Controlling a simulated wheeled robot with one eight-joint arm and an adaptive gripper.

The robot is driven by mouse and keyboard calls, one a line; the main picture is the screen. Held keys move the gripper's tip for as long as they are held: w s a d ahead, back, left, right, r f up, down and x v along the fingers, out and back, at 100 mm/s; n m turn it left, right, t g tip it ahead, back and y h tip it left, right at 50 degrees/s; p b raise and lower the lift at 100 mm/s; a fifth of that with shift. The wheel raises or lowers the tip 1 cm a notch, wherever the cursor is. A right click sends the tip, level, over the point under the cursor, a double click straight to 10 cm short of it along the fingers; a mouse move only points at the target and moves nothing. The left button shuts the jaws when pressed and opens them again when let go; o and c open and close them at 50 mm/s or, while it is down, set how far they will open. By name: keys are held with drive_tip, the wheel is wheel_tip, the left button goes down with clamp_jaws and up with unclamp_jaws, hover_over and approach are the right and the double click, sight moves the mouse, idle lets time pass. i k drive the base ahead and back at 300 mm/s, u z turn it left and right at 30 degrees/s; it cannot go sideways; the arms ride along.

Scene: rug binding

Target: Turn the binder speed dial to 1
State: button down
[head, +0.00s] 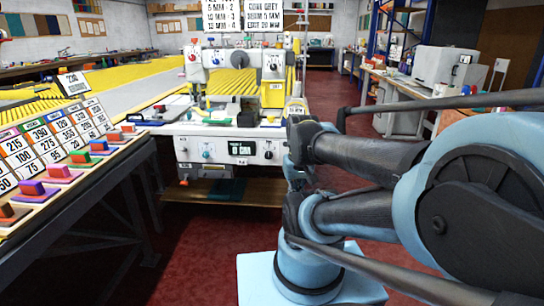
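The binding machine (222,130) stands ahead of me, left of centre, with a white front panel. A dark display (240,148) sits in the middle of that panel, its digits too small to read surely. A blue-marked knob (206,154) is left of the display and a dark-marked knob (268,155) is right of it. Round dials also sit on the upper head, one at the left (193,57) and one at the right (273,67). I cannot tell which is the speed dial or its setting. My gripper is not distinguishable; my folded arm fills the right side.
A long table with a number chart (50,147) and coloured blocks (59,171) runs along the left. Yellow material (130,82) lies behind it. Red floor (200,240) is open before the machine. A bench with a grey machine (446,68) stands at the right back.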

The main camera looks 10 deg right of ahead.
sight(269, 155)
drive_tip(key=i, duration=0.85)
drive_tip(key=u, duration=1.65)
drive_tip(key=k, duration=1.6)
drive_tip(key=u, duration=0.15)
